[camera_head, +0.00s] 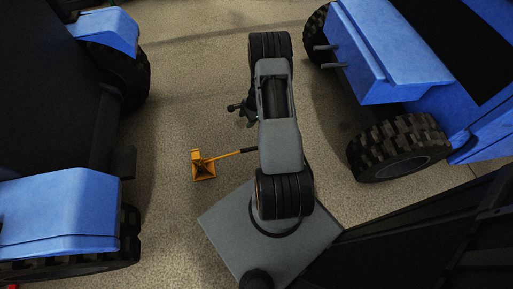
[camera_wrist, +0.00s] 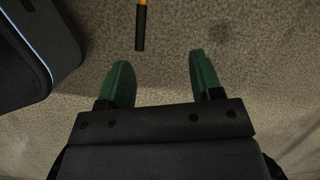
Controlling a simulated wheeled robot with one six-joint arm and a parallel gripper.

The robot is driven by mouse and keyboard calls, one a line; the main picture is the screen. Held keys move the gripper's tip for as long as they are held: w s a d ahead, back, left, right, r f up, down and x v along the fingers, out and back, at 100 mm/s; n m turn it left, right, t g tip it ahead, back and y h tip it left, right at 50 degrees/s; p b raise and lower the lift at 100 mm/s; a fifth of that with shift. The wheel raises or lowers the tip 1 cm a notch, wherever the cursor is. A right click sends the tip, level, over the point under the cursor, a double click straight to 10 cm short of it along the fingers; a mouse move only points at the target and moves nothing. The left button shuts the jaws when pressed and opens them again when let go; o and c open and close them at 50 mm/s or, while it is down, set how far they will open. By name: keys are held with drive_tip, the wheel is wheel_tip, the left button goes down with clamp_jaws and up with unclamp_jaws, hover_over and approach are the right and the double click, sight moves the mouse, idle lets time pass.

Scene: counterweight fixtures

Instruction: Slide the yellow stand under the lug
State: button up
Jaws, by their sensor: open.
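The yellow stand (camera_head: 204,171) is on the floor in the head view, left of my arm. It has a square base and a long handle with a dark grip (camera_head: 248,150) pointing right. In the wrist view, the dark grip (camera_wrist: 141,27) and a bit of yellow show at the top, beyond the fingertips and nearer the left one. The rest of the stand is out of that view. My gripper (camera_wrist: 160,65) is open and empty, with two green fingers apart. It also shows in the head view (camera_head: 237,107), above the stand in the picture. I cannot make out the lug.
A blue and black machine with big tyres (camera_head: 60,215) stands at the left. Another blue machine (camera_head: 385,50) with two short grey rods stands at the right. A dark body with a light edge (camera_wrist: 35,50) fills the wrist view's upper left.

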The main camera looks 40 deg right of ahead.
sight(252, 148)
drive_tip(key=s+f+m+b, duration=0.1)
drive_tip(key=f, duration=0.4)
drive_tip(key=s+d+f+m+b, duration=0.1)
drive_tip(key=s+f, duration=0.1)
drive_tip(key=f, duration=0.3)
drive_tip(key=s+d+f+m+b, duration=0.1)
drive_tip(key=f, duration=0.4)
drive_tip(key=shift+s+f+m+b, duration=0.2)
drive_tip(key=shift+f+m+b, duration=0.1)
drive_tip(key=shift+f+m, duration=0.1)
drive_tip(key=shift+b+x, duration=3.3)
drive_tip(key=shift+x, duration=1.15)
drive_tip(key=shift+s+a, duration=0.1)
clamp_jaws()
